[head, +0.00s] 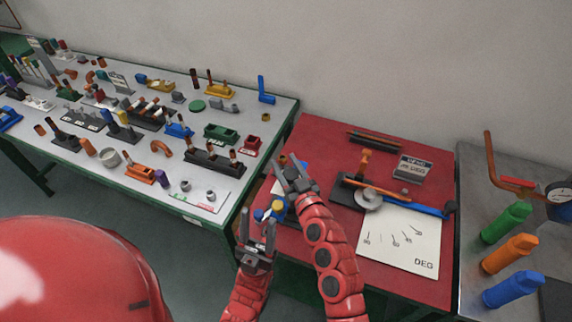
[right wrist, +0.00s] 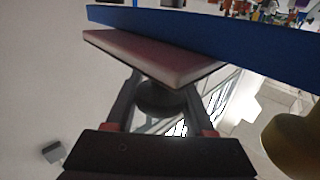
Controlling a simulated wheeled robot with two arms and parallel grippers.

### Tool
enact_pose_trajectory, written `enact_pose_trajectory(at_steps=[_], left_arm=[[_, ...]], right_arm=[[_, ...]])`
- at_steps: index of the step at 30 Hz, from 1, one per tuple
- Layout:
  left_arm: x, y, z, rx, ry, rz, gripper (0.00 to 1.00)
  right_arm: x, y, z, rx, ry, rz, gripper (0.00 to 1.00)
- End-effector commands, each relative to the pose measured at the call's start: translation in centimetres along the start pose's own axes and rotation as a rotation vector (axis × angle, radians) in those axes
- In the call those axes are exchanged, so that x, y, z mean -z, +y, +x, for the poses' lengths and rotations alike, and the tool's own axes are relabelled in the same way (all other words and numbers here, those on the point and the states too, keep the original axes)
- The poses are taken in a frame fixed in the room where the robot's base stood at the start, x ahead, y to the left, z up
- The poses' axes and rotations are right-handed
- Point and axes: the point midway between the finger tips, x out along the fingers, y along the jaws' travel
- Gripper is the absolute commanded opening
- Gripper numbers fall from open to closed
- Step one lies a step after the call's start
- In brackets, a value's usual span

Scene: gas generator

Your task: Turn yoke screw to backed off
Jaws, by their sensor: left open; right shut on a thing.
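On the near left corner of the red table stands a small blue device with yellow parts (head: 274,211), partly covered by my grippers; I take it to be the yoke, but cannot make out its screw clearly. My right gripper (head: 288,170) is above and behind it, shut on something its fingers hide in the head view. In the right wrist view a dark round piece (right wrist: 158,98) sits between the fingers, below a reddish slab (right wrist: 150,58) and a blue bar (right wrist: 200,38). My left gripper (head: 268,222) is open, close to the device's near side.
On the red table (head: 315,140) are a bending tool with a blue handle (head: 428,209), a white DEG sheet (head: 400,240), a grey labelled block (head: 412,168) and dark rods (head: 375,138). A crowded parts table (head: 60,165) is left.

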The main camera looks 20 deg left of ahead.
Motion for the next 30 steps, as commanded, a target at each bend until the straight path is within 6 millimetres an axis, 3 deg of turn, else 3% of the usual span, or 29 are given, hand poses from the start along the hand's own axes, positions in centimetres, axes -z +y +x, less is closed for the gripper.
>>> enact_pose_trajectory(at_steps=[7, 24, 30], left_arm=[[-0.8, 0.2, -4.7, 0.000, 0.000, 0.000, 0.50], [-2.9, 0.8, -16.9, 0.000, 0.000, 0.000, 0.50], [-3.4, 1.0, -20.1, 0.000, 0.000, 0.000, 0.50]], right_arm=[[-1.0, 0.0, 0.2, 0.062, 0.008, 0.004, 0.00], [-0.9, -0.5, 0.1, 0.284, 0.008, 0.005, 0.00], [-0.7, -0.9, -0.1, 0.368, 0.003, 0.003, 0.00]])
